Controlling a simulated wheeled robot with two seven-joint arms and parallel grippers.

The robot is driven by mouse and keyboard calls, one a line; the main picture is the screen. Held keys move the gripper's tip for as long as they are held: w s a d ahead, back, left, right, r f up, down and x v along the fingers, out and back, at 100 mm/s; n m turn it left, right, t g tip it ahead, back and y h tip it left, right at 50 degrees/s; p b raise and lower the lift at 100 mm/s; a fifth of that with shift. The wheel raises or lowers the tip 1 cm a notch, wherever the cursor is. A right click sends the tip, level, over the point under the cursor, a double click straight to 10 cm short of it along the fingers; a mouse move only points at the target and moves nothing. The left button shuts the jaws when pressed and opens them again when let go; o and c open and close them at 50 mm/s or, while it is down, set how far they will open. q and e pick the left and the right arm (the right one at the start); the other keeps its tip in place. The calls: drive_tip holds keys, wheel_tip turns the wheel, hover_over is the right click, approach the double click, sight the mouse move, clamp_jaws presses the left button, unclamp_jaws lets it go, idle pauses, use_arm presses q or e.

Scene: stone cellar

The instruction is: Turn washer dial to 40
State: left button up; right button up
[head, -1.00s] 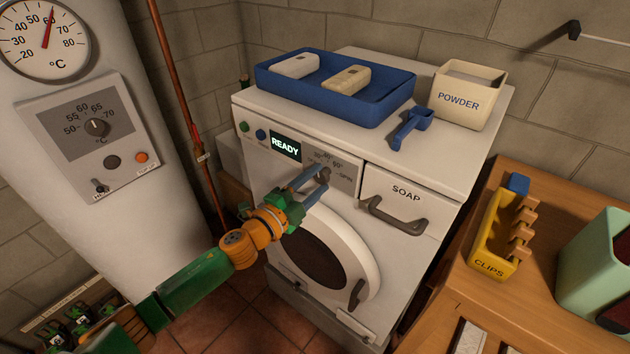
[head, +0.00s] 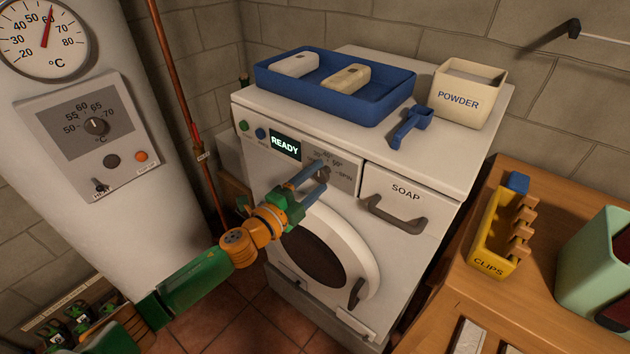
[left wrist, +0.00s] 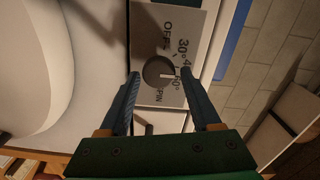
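The washer dial (left wrist: 158,70) is a round dark knob on a grey panel (left wrist: 170,15) with OFF, 30°, further temperature marks and SPIN printed around it. A pale mark on the knob points roughly toward the partly hidden temperature marks; I cannot tell exactly which one. My left gripper (left wrist: 161,74) is open, with one finger on each side of the knob and gaps visible between. In the head view the left gripper (head: 319,171) reaches the panel of the white washer (head: 440,240), and its fingers partly cover the dial and labels. My right gripper is not in view.
The washer display (head: 285,147) reads READY. The soap drawer handle (head: 398,214) juts out right of the dial. A blue tray (head: 330,106), blue scoop (head: 409,128) and powder box (head: 468,95) stand on top. A white boiler (head: 95,220) stands left, a wooden bench (head: 520,310) right.

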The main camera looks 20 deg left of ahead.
use_arm(q)
drive_tip(key=shift+o, duration=0.7)
drive_tip(key=shift+f, duration=0.1)
drive_tip(key=shift+s+a+f, duration=0.1)
drive_tip(key=shift+s+a, duration=0.05)
drive_tip(key=shift+s, duration=0.25)
drive_tip(key=b+v, duration=0.2)
drive_tip(key=v, duration=0.4)
drive_tip(key=shift+s, duration=0.1)
